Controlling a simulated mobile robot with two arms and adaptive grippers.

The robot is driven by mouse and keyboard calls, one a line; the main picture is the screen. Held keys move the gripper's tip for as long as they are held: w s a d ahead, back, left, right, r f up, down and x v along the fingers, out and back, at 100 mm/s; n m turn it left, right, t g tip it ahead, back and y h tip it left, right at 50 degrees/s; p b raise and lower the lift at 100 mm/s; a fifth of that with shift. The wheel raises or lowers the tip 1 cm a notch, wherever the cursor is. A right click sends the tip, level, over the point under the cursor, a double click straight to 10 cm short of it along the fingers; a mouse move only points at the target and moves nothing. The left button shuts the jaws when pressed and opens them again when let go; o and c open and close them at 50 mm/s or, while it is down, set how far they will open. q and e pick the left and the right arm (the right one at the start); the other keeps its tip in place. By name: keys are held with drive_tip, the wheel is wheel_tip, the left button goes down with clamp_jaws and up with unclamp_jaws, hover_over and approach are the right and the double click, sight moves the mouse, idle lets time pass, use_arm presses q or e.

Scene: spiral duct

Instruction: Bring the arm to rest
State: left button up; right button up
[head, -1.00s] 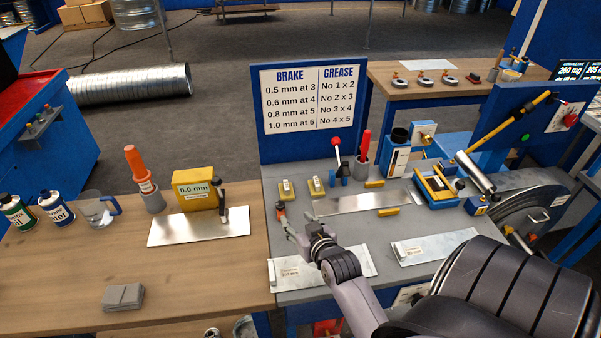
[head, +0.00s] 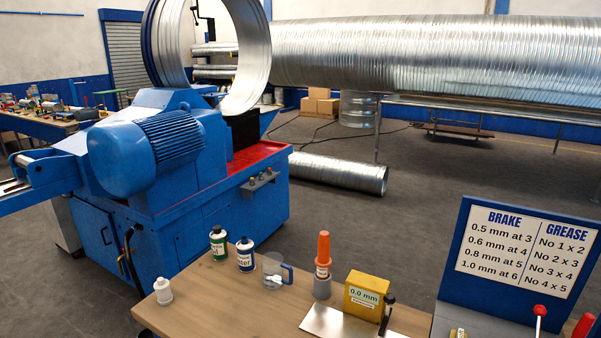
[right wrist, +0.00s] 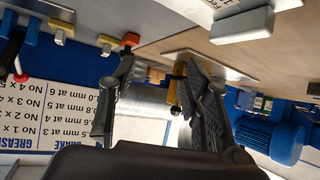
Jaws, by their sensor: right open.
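My right gripper (right wrist: 158,66) shows in the right wrist view, its two dark fingers spread apart with nothing held between them. That view is tilted, with the workbench along the top and the BRAKE and GREASE board (right wrist: 40,125) upside down at the lower left. A yellow gauge block (right wrist: 179,72) shows behind the gripper, partly hidden by a finger. Neither arm shows in the head view, and my left gripper is in neither view.
A large spiral duct (head: 430,55) spans the back. Open floor (head: 430,180) lies at centre right.

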drive_tip(key=s+a+g, duration=0.1)
drive_tip(key=s+a, duration=0.1)
drive_tip(key=s+a+f+n+g+y, duration=0.1)
drive_tip(key=s+a, duration=0.1)
drive_tip(key=s, duration=0.1)
drive_tip(key=s+a+n+g, duration=0.1)
drive_tip(key=s+a, duration=0.1)
drive_tip(key=a, duration=0.1)
drive_tip(key=shift+s+f+g+y, duration=0.2)
drive_tip(key=shift+g+y, duration=0.1)
drive_tip(key=shift+y, duration=0.1)
drive_tip(key=s+a+n+g, duration=0.2)
drive_tip(key=s+a+g, duration=0.2)
drive_tip(key=s, duration=0.6)
wheel_tip(320, 180, down, 31)
drive_tip(key=s+g+b, duration=0.1)
drive_tip(key=s+b, duration=0.2)
drive_tip(key=s+d+f+g+b, duration=0.1)
drive_tip(key=s+d+f+b, duration=0.1)
drive_tip(key=s+f, duration=1.3)
drive_tip(key=shift+s+d+f, duration=0.2)
drive_tip(key=shift+d+f, duration=0.1)
drive_tip(key=shift+f, duration=0.35)
